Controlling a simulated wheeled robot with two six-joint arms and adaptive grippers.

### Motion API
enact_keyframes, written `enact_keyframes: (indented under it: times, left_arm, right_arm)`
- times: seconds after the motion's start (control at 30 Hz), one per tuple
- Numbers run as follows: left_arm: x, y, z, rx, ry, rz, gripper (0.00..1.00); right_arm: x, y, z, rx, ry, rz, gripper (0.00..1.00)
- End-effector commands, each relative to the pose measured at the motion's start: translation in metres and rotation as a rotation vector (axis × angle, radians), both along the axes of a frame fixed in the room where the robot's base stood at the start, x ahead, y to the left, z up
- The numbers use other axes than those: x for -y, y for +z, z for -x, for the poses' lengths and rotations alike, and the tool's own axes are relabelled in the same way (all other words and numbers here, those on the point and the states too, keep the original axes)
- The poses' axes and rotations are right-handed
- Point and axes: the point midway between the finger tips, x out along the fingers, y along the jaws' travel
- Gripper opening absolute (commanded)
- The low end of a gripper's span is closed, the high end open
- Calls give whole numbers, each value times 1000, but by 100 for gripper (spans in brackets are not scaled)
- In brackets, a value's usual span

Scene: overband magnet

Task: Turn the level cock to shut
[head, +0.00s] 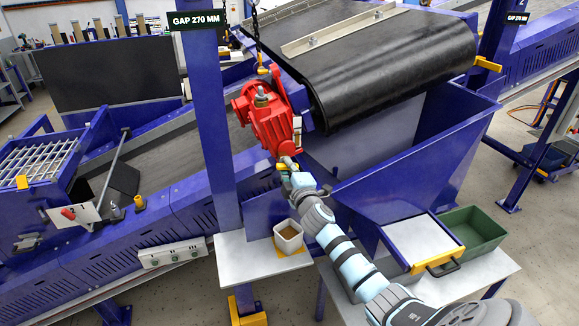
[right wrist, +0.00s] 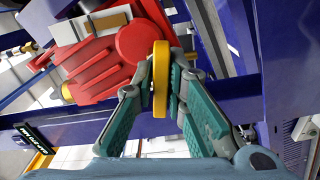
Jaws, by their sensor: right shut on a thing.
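The level cock's yellow lever (right wrist: 161,75) stands upright in the right wrist view, in front of the red gear housing (right wrist: 115,50). My right gripper (right wrist: 166,92) is shut on this lever, with a finger on each side of it. In the head view the red gear housing (head: 270,120) hangs beside the black belt's drum, and my right gripper (head: 287,170) reaches its lower end. A bit of yellow shows there, but the fingers hide most of the cock. My left gripper is out of view.
A white cup with brown contents (head: 288,238) stands on a grey shelf (head: 245,262) below the housing. A blue post (head: 205,110) rises left of it. A blue chute (head: 420,165) lies to the right, with a green bin (head: 470,232) near it.

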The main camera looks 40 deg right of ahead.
Motion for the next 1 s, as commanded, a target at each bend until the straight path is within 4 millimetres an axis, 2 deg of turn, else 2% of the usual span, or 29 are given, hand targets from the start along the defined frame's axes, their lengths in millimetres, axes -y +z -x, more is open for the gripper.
enact_keyframes:
  times: [0.3, 0.5, 0.53, 0.67, 1.0]
  left_arm:
    - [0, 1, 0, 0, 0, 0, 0]
    - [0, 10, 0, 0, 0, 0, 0]
    - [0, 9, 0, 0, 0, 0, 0]
    - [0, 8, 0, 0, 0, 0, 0]
    - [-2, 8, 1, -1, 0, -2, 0]
  right_arm:
    - [0, -1, 0, -8, 0, 23, 0]
    - [0, 1, 0, -58, 0, 161, 0]
    - [0, 0, 0, -57, 0, 159, 17]
    - [0, -1, 0, -55, 0, 157, 36]
    - [-1, 0, 4, -53, 1, 157, 36]
